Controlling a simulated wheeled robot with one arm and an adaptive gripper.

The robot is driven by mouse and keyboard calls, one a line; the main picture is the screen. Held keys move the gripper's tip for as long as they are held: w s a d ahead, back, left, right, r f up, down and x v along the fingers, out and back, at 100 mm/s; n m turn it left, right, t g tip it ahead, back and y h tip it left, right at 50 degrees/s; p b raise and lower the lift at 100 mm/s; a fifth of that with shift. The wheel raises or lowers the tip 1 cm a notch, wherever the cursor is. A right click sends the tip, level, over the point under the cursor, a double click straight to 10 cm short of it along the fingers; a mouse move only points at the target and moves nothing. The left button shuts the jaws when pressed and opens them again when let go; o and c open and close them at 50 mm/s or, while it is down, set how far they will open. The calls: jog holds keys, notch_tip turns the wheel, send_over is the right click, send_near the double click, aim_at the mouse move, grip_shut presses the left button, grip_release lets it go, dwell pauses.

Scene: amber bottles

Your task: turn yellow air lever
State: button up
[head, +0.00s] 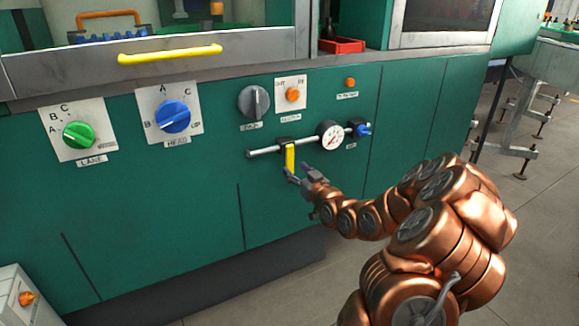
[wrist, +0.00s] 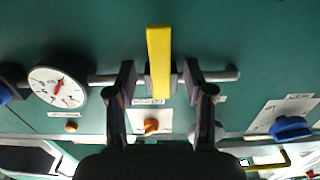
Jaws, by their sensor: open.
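The yellow air lever (head: 290,157) hangs straight down from a black valve body on a thin horizontal grey pipe (head: 262,150) on the green machine front. In the wrist view, which is upside down, the lever (wrist: 159,50) points up in the picture. My gripper (head: 296,174) is at the lever's lower end in the head view. In the wrist view my gripper (wrist: 160,82) is open, one dark finger on each side of the lever, with gaps on both sides. How far the fingertips are from the panel I cannot tell.
A pressure gauge (head: 330,134) and a blue knob (head: 362,130) sit right of the lever on the pipe line. Above are a grey knob (head: 254,102) and an orange button (head: 292,95). Blue (head: 172,116) and green (head: 77,134) dials are left. The panel below the lever is bare.

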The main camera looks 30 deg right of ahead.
aim_at(291, 165)
jog(key=shift+w+d+b, duration=0.2)
jog(key=shift+w+b, duration=0.1)
jog(key=shift+w, duration=2.15)
grip_shut()
